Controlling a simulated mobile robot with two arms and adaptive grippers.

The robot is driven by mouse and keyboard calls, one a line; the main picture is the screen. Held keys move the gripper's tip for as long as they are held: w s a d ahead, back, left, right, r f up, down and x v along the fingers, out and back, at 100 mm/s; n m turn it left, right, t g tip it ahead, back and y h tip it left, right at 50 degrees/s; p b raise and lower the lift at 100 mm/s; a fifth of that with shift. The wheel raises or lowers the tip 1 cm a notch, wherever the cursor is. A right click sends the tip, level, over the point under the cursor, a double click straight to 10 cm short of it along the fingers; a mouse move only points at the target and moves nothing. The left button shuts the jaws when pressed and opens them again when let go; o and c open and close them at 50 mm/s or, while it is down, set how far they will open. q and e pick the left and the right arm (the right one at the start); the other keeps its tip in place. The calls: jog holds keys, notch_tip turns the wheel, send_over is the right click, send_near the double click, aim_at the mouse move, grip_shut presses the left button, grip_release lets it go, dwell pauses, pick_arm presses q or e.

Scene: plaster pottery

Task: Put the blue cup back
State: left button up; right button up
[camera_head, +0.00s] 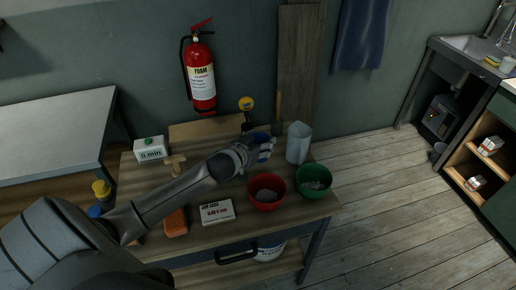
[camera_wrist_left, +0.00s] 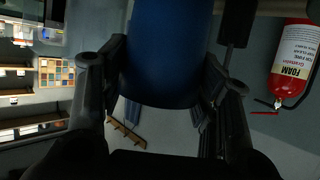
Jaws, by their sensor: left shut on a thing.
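The blue cup (camera_wrist_left: 165,50) fills the upper middle of the left wrist view, between the two fingers of my left gripper (camera_wrist_left: 163,85). In the head view, my left gripper (camera_head: 262,147) reaches over the back of the workbench (camera_head: 240,228), and a dark blue bit of the cup (camera_head: 259,136) shows at its fingers. The gripper is shut on the cup. Most of the cup is hidden by the hand in the head view. I cannot tell whether the cup touches the bench. My right gripper is not in view.
A pale jug (camera_head: 298,143) stands just right of the gripper. A red bowl (camera_head: 267,204) and a green bowl (camera_head: 314,189) stand in front. A fire extinguisher (camera_head: 201,78) hangs behind.

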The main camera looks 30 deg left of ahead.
pick_arm(q)
jog(key=shift+w+a+f, duration=0.25)
jog(key=shift+a+f, duration=0.05)
jog(key=shift+f, duration=0.2)
jog(key=f, duration=0.1)
jog(key=f+p, duration=0.1)
jog(key=shift+w+a+f, duration=0.1)
jog(key=shift+a+f, duration=0.15)
jog(key=shift+f, duration=0.8)
jog(key=o, duration=1)
jog(key=shift+r, duration=0.1)
jog(key=shift+o, duration=0.2)
jog(key=shift+r, duration=0.2)
jog(key=shift+s+d, duration=0.1)
jog(key=shift+s, duration=0.3)
jog(key=a+b+v, duration=0.1)
jog(key=v, duration=1)
jog(key=shift+d+r, duration=0.15)
jog(key=shift+d, duration=0.3)
